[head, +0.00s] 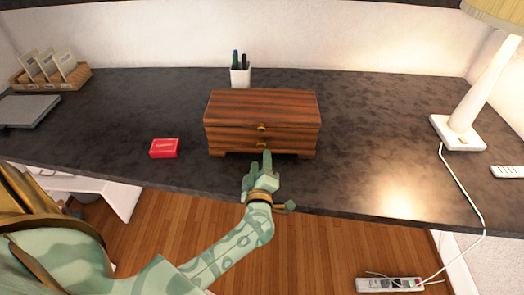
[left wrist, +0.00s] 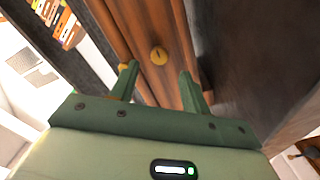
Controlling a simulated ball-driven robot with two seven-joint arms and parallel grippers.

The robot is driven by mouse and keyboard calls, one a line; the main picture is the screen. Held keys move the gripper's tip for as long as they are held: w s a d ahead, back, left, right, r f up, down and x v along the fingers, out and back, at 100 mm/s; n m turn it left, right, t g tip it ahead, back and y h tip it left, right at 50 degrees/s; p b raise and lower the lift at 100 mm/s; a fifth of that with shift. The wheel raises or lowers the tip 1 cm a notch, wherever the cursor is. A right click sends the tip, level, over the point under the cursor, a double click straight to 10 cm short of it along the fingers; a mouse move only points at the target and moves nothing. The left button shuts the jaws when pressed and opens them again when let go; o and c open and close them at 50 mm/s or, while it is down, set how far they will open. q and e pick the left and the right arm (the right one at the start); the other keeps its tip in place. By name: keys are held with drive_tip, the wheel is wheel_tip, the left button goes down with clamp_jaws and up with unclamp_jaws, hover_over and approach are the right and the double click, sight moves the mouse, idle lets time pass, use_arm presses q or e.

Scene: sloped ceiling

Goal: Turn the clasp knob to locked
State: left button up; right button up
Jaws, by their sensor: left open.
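A brown striped wooden box (head: 262,104) stands on the dark desk, with two small brass fittings on its front, one above the other. In the left wrist view a round brass knob (left wrist: 158,56) with a dark line across it sits on the wood. A second brass piece (left wrist: 124,66) shows beside the left fingertip. My left gripper (head: 262,160) is in front of the box's lower front. In the wrist view the gripper (left wrist: 159,78) is open and empty, its green fingers apart, with the round knob just beyond and between the tips. My right gripper is out of view.
A red box (head: 164,148) lies left of the wooden box. A white pen cup (head: 240,76) stands behind it. A lamp (head: 458,130) with a cord and a remote (head: 507,171) are at the right. The desk (head: 370,120) is clear between box and lamp.

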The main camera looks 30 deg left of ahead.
sight(261, 147)
use_arm(q)
drive_tip(key=b+x, duration=0.1)
drive_tip(key=x, duration=0.5)
drive_tip(key=c, duration=1)
